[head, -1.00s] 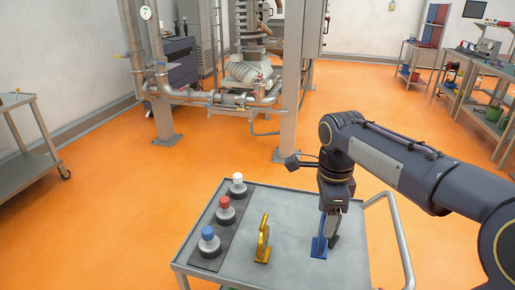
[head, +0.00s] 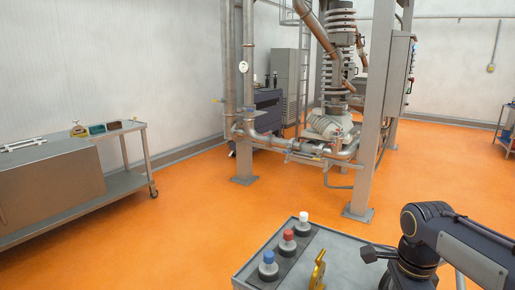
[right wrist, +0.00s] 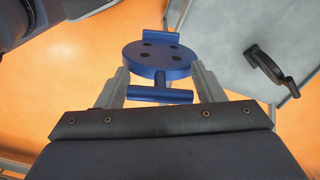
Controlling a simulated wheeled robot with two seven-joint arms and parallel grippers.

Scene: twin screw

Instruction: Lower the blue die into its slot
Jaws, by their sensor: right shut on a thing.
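The blue die (right wrist: 150,55) shows in the right wrist view as a round disc with several holes, a flat tab and a cross bar. My right gripper (right wrist: 161,88) is shut on it, with one finger at each side of the bar. The orange floor and part of the grey cart lie behind the die, and no support shows touching it. In the head view my right arm (head: 460,250) is at the lower right; its gripper and the die are out of frame. I cannot make out a slot for the die. My left gripper is not in view.
The cart (head: 350,255) carries a brass piece (head: 318,270) and bottles with blue, red and white caps (head: 268,268). A dark handled piece (right wrist: 265,65) is on the cart. Open floor lies between.

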